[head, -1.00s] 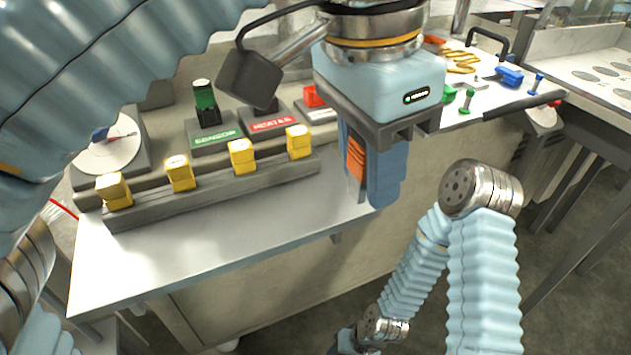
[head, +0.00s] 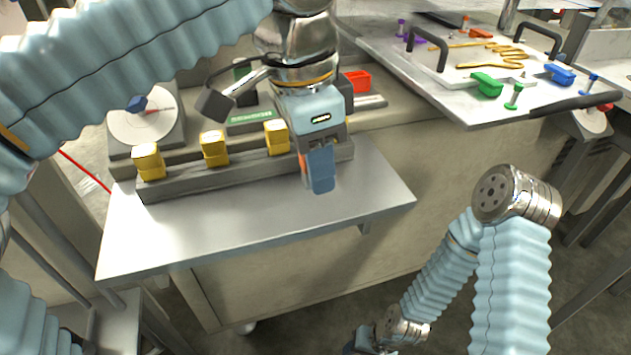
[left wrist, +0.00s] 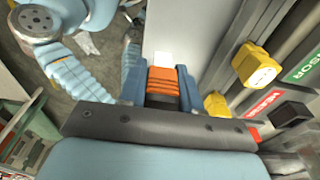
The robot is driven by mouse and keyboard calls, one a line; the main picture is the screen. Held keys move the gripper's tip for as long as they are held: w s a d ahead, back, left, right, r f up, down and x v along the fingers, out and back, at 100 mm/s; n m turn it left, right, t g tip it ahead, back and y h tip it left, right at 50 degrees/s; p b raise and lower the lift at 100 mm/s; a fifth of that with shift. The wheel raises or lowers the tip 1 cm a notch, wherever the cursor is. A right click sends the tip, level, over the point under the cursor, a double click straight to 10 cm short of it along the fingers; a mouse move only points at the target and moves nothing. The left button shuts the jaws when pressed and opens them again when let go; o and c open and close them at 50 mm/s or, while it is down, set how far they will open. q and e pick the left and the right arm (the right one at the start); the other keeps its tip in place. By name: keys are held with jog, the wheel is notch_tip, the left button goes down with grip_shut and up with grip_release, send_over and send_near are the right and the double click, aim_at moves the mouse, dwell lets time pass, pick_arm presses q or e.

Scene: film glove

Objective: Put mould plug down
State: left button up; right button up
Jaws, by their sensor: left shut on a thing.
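My left gripper (head: 311,180) is at the right end of the grey rail, over the shelf. Its blue fingers point down and are shut on an orange ribbed piece, which I take as the mould plug (head: 303,165). In the left wrist view the plug (left wrist: 163,80) sits between both fingers, with a pale square patch beyond it. I cannot tell if the plug touches the shelf. My right arm is at the right; its gripper is at the bottom edge, small and partly cut off, its fingers unclear.
The shelf (head: 250,222) is bare in front of the grey rail (head: 240,178). Yellow blocks (head: 213,148) stand on the rail, with a dial (head: 145,128) behind. A tabletop (head: 465,108) at the right holds a green clamp (head: 487,85), a blue clamp (head: 560,74) and yellow shapes.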

aim_at(318, 202)
pick_arm(q)
jog(key=f, duration=0.1)
jog(key=w+f, duration=0.1)
jog(key=f, duration=0.2)
jog(key=shift+w+b, duration=0.4)
jog(key=shift+f, duration=0.5)
jog(key=shift+f, duration=0.25)
jog(key=o, duration=1.1)
jog(key=shift+r, duration=0.1)
jog(key=shift+c, duration=0.2)
notch_tip(318, 202, up, 12)
jog(key=a+p, duration=0.1)
jog(key=p, duration=0.1)
jog(key=shift+s+a+p, duration=0.2)
jog(key=shift+s+p, duration=0.1)
